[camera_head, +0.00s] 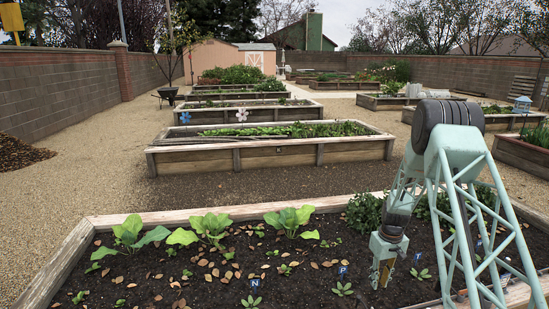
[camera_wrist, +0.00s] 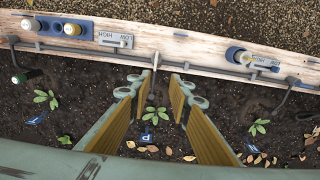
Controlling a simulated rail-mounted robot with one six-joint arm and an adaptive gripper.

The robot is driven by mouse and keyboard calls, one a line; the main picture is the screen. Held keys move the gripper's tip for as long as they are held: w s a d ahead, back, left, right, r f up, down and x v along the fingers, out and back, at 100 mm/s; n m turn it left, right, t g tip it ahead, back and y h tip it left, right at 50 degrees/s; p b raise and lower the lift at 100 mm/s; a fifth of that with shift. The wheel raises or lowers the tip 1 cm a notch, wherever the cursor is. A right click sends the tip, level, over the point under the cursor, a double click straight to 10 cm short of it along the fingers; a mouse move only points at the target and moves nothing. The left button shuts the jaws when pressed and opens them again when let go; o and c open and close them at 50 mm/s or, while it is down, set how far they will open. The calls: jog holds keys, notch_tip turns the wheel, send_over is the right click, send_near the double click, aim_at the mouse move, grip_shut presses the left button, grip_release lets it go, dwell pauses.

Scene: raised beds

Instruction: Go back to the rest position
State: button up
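My gripper (camera_head: 382,274) hangs low over the near raised bed, fingers pointing down, at the end of my pale green arm. In the wrist view my gripper (camera_wrist: 160,90) is open, its two yellow-padded fingers apart with nothing held between them. Beyond the gap, a small seedling (camera_wrist: 155,114) grows in the soil beside a blue marker (camera_wrist: 147,137) with a letter P. Whether the fingers touch the soil I cannot tell.
The near bed's wooden edge (camera_wrist: 200,50) carries a dark pipe, LOW/HIGH panels (camera_wrist: 115,40) and a valve (camera_wrist: 262,60). Other seedlings (camera_wrist: 46,99) flank the fingers. Large leafy plants (camera_head: 207,228) stand left in the bed; bushy greens (camera_head: 366,212) grow close behind my gripper.

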jog(key=s+a+r, duration=0.2)
jog(key=a+r, duration=0.1)
jog(key=r, duration=0.8)
jog(key=s+a+r, duration=0.3)
jog(key=r, duration=0.9)
jog(key=s+a+r+t, duration=0.1)
jog(key=s+a+r, duration=0.4)
jog(key=r, duration=0.5)
jog(key=s+a+r+t, duration=0.1)
jog(key=s+a+r, duration=0.2)
jog(key=s+r, duration=0.55)
jog(key=s+a+r+m, duration=0.1)
jog(key=s+a+r, duration=0.3)
jog(key=s, duration=0.5)
jog(key=s+a+r+t, duration=0.1)
jog(key=s+r, duration=0.4)
jog(key=s, duration=0.5)
jog(key=s+a+r+m, duration=0.1)
jog(key=s+a+r, duration=0.3)
jog(key=s, duration=1.6)
jog(key=shift+s+t, duration=0.4)
jog(key=shift+f, duration=0.15)
notch_tip(320, 180, down, 5)
jog(key=b, duration=0.5)
jog(key=shift+f+b, duration=0.15)
jog(key=shift+b, duration=0.15)
